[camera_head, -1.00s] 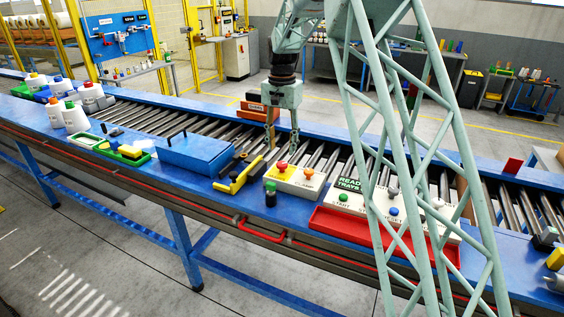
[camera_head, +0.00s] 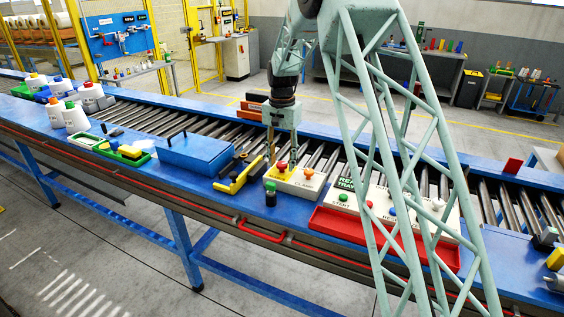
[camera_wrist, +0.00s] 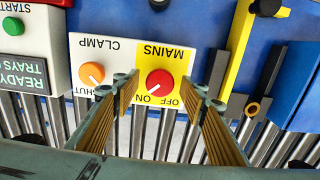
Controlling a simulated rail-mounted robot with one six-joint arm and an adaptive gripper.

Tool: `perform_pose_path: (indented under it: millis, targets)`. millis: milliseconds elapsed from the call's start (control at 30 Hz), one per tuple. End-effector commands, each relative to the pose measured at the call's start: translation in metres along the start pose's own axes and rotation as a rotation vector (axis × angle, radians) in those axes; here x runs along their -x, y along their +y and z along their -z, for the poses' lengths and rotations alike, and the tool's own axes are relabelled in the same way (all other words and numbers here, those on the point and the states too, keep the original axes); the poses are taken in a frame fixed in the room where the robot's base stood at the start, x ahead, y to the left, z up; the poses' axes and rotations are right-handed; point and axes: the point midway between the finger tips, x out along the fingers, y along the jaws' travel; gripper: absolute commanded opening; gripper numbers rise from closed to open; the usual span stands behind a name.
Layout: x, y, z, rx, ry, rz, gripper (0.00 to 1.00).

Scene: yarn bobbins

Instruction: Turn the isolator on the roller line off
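The isolator is a red knob (camera_wrist: 159,83) on the yellow MAINS half of a white box (camera_head: 295,182), marked ON and OFF. It appears upside down in the wrist view, and its white pointer line slants towards the ON mark. The knob also shows in the head view (camera_head: 282,167). My gripper (camera_wrist: 165,88) is open, with one finger on each side of the knob in the picture and a gap on both sides. In the head view my gripper (camera_head: 281,158) hangs just over the box. Whether the fingertips reach down to knob height is unclear.
An orange CLAMP knob (camera_wrist: 93,73) sits beside the isolator, close to one finger. A yellow-handled tool (camera_head: 240,176), a black-and-green cylinder (camera_head: 270,194) and a blue box (camera_head: 198,153) are nearby. The READY TRAYS button panel (camera_head: 398,207) and red tray (camera_head: 340,224) lie to the right.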

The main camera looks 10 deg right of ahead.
Motion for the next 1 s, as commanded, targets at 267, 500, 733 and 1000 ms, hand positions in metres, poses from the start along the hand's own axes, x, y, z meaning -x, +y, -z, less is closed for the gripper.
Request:
perform_pose_path:
  millis: [267,500,733,1000]
  targets:
    - [0.0002,0.0,-0.0001,0.0,0.0,0.0,0.2]
    - [0.0003,0.0001,-0.0001,0.003,0.0,0.0,0.15]
    - [0.0004,0.0001,0.0,0.039,0.0,0.0,0.15]
    - [0.0006,0.0,0.0002,0.157,0.0,0.0,0.15]
